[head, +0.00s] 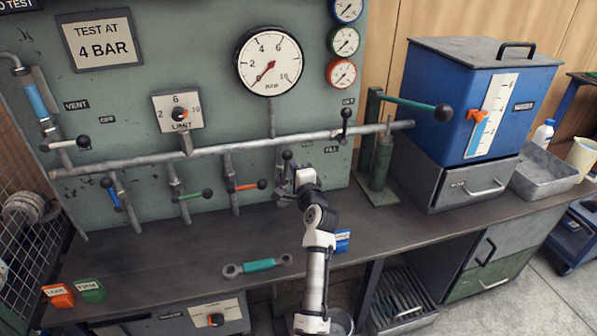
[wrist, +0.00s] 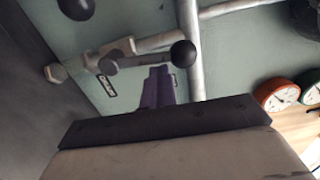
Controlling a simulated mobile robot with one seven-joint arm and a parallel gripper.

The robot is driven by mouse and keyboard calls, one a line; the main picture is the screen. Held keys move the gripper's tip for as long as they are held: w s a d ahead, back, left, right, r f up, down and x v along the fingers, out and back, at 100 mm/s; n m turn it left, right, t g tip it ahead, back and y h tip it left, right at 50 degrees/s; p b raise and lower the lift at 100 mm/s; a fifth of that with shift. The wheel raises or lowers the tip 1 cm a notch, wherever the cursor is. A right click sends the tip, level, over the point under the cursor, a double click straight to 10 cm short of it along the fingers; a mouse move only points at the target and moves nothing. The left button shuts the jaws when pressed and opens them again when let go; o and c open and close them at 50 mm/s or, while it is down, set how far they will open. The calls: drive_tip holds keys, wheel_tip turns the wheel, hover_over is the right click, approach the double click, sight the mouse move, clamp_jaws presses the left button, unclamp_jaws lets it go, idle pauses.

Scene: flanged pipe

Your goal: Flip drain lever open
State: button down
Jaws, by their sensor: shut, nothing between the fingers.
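A lever with a black ball knob (head: 287,155) stands on the pipework at the lower right of the green panel, right by my gripper (head: 287,194). No drain label is readable, so I cannot tell for sure that this is the drain lever. In the wrist view a grey lever with a black ball (wrist: 183,53) lies across a pipe fitting just beyond my gripper (wrist: 165,118). My gripper is shut and empty, close to the panel above the bench. Whether it touches the lever cannot be told; the arm hides part of the fitting.
Levers with blue (head: 113,196), green (head: 190,195) and orange (head: 246,186) handles stand to the left. Another black-knobbed lever (head: 346,113) is at upper right. A hand pump (head: 382,160) stands right of the panel.

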drive_tip(key=shift+a+n, duration=0.35)
drive_tip(key=shift+n, duration=0.15)
drive_tip(key=shift+s, duration=0.1)
idle(0.4)
